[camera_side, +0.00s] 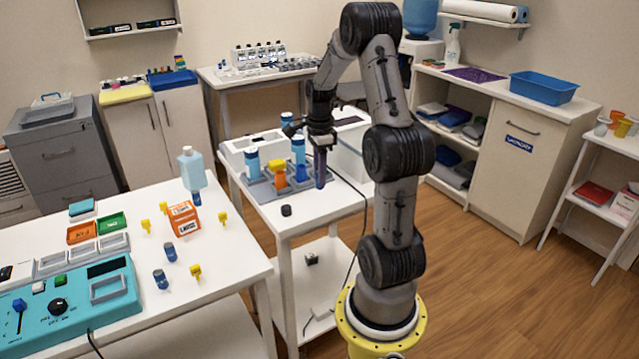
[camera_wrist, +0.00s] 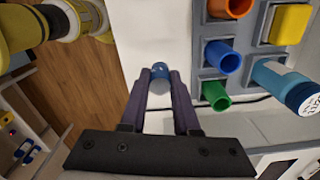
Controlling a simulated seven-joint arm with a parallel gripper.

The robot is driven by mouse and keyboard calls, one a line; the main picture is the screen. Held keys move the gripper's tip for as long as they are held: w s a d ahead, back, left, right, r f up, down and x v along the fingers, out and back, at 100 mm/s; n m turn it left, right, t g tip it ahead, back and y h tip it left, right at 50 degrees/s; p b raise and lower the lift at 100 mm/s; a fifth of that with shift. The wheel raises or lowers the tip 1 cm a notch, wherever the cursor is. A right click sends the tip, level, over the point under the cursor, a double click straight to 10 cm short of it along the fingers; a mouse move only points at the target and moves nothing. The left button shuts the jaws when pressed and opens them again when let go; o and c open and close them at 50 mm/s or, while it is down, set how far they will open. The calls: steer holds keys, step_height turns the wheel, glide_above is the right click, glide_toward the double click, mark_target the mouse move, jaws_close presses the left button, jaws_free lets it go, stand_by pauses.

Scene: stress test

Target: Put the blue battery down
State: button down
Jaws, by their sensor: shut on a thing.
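My gripper (camera_side: 320,180) points down above the small white table, just right of the grey rack in the side view. In the wrist view its dark purple fingers (camera_wrist: 159,80) are shut on the blue battery (camera_wrist: 160,70), whose rounded blue end shows between the fingertips. The battery is hidden by the fingers in the side view. The white table top (camera_wrist: 145,20) shows behind it, but I cannot tell whether the battery touches it.
The grey rack (camera_wrist: 202,75) holds orange (camera_wrist: 232,8), blue (camera_wrist: 222,57) and green (camera_wrist: 215,95) cups beside my fingers. A larger blue cylinder (camera_wrist: 285,85) stands there too.

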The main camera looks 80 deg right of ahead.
steer(key=shift+d+f, duration=0.1)
steer(key=shift+f, duration=1.55)
steer(key=shift+f, duration=0.2)
steer(key=c, duration=0.6)
jaws_free()
steer(key=shift+c, duration=0.2)
steer(key=shift+r, duration=0.1)
